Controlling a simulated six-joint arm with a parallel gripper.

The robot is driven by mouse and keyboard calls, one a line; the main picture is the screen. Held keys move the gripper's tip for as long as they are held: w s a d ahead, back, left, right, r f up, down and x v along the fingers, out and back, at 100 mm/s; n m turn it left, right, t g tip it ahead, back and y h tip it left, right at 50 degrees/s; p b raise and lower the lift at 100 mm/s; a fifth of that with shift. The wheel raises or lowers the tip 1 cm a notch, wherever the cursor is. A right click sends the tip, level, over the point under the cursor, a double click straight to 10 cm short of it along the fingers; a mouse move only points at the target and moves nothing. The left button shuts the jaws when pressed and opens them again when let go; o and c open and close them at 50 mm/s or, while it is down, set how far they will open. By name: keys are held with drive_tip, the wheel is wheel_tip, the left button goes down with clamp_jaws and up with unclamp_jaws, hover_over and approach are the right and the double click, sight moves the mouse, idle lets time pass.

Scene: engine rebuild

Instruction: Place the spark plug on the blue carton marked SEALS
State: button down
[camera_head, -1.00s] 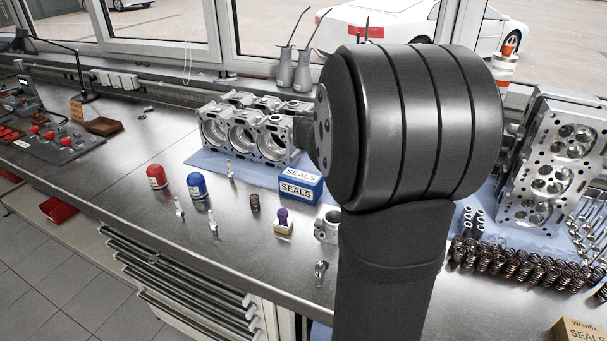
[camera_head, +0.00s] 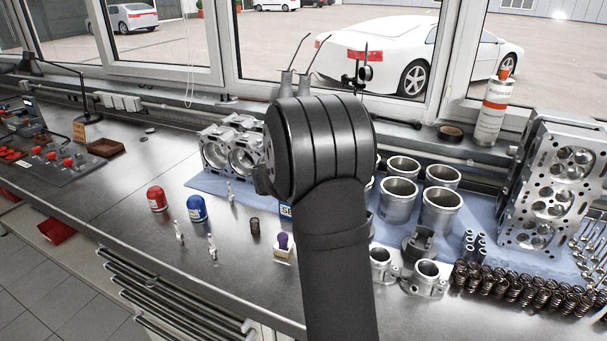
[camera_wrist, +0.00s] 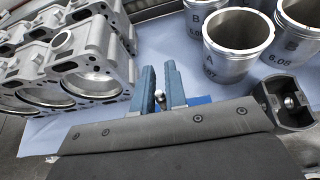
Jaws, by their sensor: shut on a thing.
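In the wrist view my gripper (camera_wrist: 160,80) has its two blue fingers close together around a small silver metal piece (camera_wrist: 160,96), which I take to be the spark plug; only its end shows. In the head view my arm hides the gripper. The blue carton marked SEALS (camera_head: 286,209) is mostly hidden behind my arm in the head view, with only its left edge and part of the label showing. In the wrist view a bright blue patch (camera_wrist: 200,100), likely the carton, shows just right of the fingers. I cannot tell the height between plug and carton.
An engine block (camera_head: 228,150) stands behind on a blue mat, with cylinder liners (camera_head: 440,208) to the right. Small upright plugs (camera_head: 212,246), red (camera_head: 156,198) and blue (camera_head: 197,208) caps, a spring (camera_head: 255,226) and a purple-topped stamp (camera_head: 283,245) stand in front.

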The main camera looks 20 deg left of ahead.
drive_tip(key=shift+f, duration=0.65)
drive_tip(key=shift+f, duration=0.2)
drive_tip(key=c, duration=1.5)
unclamp_jaws()
drive_tip(key=shift+o, duration=0.2)
drive_tip(key=shift+s+r, duration=0.1)
drive_tip(key=shift+r, duration=0.15)
drive_tip(key=v, duration=1.2)
